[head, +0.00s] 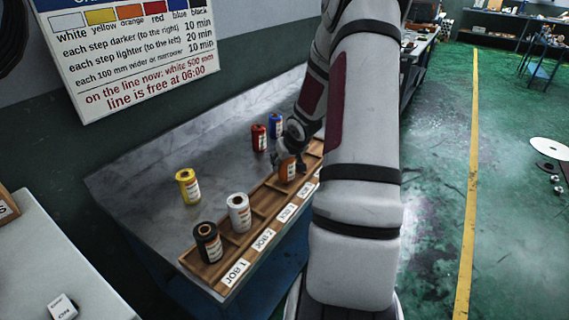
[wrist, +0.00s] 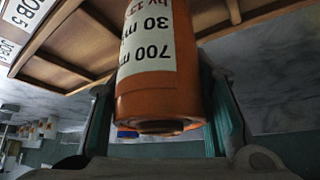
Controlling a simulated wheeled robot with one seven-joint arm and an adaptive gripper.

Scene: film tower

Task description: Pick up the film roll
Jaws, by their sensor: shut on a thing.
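An orange film roll (wrist: 150,85) with a white label reading "700 m" and "30" is between the two fingers of my gripper (wrist: 160,112) in the wrist view. The fingers are shut on its sides. In the head view the orange roll (head: 288,172) is at the far part of the wooden tray, with my gripper (head: 287,158) at its top. I cannot tell whether its base touches the tray. A black roll (head: 208,242) and a white roll (head: 239,213) stand upright in the near compartments of the tray (head: 217,284).
A yellow roll (head: 187,186) stands on the grey bench (head: 150,190). A red roll (head: 258,137) and a blue roll (head: 275,125) stand farther back, close to my arm. A wall sign (head: 130,50) lists colours and times. Green floor lies open at the right.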

